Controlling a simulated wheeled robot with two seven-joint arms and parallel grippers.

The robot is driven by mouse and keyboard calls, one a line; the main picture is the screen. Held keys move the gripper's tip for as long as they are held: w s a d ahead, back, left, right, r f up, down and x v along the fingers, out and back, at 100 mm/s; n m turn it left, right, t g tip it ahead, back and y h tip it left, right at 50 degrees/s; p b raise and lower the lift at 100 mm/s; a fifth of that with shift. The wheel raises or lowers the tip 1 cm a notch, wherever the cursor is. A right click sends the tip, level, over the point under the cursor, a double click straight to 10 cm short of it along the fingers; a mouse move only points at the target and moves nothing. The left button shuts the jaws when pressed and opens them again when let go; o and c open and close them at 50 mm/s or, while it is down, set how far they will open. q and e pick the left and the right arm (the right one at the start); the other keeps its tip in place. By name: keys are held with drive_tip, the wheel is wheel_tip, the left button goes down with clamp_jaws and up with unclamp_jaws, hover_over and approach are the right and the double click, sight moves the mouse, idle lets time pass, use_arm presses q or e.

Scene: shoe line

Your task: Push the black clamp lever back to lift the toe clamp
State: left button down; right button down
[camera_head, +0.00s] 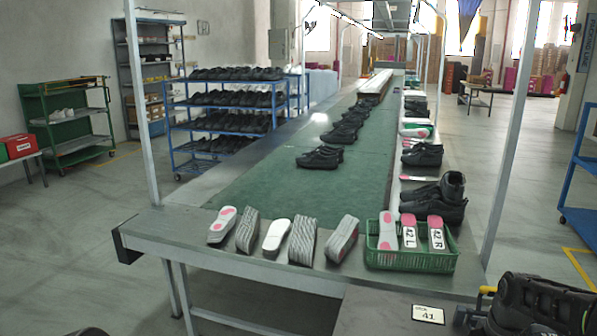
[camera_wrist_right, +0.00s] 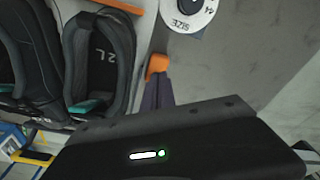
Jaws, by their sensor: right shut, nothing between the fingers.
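My right gripper (camera_wrist_right: 157,68) shows in the right wrist view. Its two dark, orange-tipped fingers are together and hold nothing. They point up the picture over a grey surface, just right of a pair of black shoes (camera_wrist_right: 98,65), one marked 2L inside. I cannot make out the black clamp lever or the toe clamp for sure in either view. In the head view a large black shoe-like shape (camera_head: 540,305) is cut off at the lower right corner, with a yellow bar beside it.
A white size disc (camera_wrist_right: 188,12) lies beyond the fingers, with an orange bar (camera_wrist_right: 118,6) near it. In the head view, a 41 card (camera_head: 428,314) lies on the near grey table. A green basket (camera_head: 410,261) and several soles stand at the line's near end.

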drive_tip(key=shift+r, duration=0.1)
wheel_tip(320, 180, up, 9)
drive_tip(key=p, duration=0.6)
drive_tip(key=shift+p, duration=0.3)
drive_tip(key=shift+s, duration=0.1)
